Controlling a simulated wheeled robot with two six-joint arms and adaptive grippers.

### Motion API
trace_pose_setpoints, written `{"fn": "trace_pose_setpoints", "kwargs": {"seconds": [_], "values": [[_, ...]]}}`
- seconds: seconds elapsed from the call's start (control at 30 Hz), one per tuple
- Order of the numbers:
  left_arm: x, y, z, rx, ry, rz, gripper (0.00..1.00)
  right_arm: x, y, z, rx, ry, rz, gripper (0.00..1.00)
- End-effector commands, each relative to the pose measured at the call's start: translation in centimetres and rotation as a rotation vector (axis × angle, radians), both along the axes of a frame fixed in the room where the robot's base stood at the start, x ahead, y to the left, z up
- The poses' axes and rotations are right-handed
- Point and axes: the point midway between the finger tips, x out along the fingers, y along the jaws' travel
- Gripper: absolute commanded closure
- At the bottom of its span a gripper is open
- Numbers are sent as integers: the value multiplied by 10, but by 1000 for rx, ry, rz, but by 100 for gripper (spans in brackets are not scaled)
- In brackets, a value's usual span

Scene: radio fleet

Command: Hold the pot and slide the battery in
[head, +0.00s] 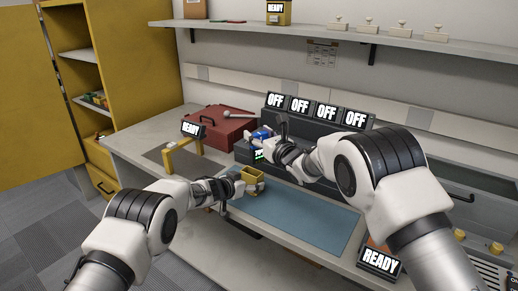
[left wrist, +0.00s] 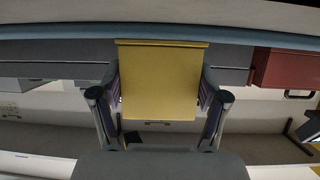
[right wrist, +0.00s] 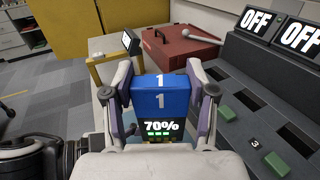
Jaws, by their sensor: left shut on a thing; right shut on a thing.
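The yellow pot (head: 252,180) is held by my left gripper (head: 238,183) just above the blue mat's left part. In the left wrist view the pot (left wrist: 160,85) fills the space between the two fingers. My right gripper (head: 274,152) is shut on the blue battery (head: 262,133), above and behind the pot. In the right wrist view the battery (right wrist: 161,97) shows a "1" and a "70%" display with green bars. The battery is apart from the pot. The pot's inside is mostly hidden.
A grey charger rack with several OFF signs (head: 315,108) stands behind the mat (head: 300,208). A red toolbox (head: 222,127) and a yellow stand with a READY sign (head: 191,129) are at the left. Another READY sign (head: 380,261) is at the front right.

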Motion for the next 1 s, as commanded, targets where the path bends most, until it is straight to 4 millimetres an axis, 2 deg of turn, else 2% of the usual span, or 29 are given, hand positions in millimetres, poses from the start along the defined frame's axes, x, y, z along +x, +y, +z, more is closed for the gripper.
{"fn": "trace_pose_setpoints", "kwargs": {"seconds": [0.03, 0.1, 0.2, 0.3, 0.53, 0.67, 1.0], "values": [[0, 0, -1, 0, 2, 0, 60, 0, 0, 14, 0, -4, 0, 89], [0, 0, -1, 0, 2, 0, 60, 0, 0, 30, -1, -3, 0, 89], [0, 0, -1, 1, 2, 0, 60, 0, 0, 45, 1, -1, -1, 89], [0, 0, -1, 0, 2, 0, 60, 0, 0, 51, 0, 1, -1, 89], [0, 0, -1, 1, 2, 0, 60, 0, 0, 51, 0, 1, -1, 89], [0, 0, -1, 1, 2, 0, 60, 0, 0, 39, 1, 4, -1, 89], [0, 0, -1, 1, 1, 0, 60, 0, 0, -24, 1, 4, 0, 89]]}}
